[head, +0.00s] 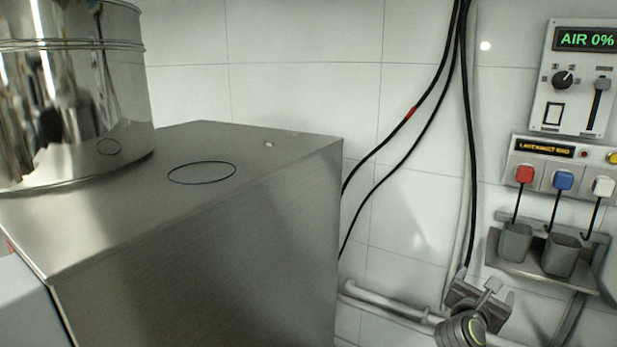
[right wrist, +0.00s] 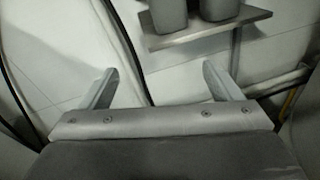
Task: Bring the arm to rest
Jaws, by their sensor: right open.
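My right gripper (head: 482,294) shows at the bottom right of the head view, in front of the tiled wall and below the small shelf. In the right wrist view my right gripper (right wrist: 160,84) has its two fingers wide apart with nothing between them. Pale wall lies behind the gap. My left gripper is in neither view.
A steel cabinet (head: 200,250) carries a shiny steel drum (head: 75,95) at left. Black cables (head: 468,150) hang on the wall. A shelf (head: 515,268) with two grey cups (head: 562,255) is at right, below a switch panel (head: 565,165) and an "AIR 0%" control box (head: 580,85).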

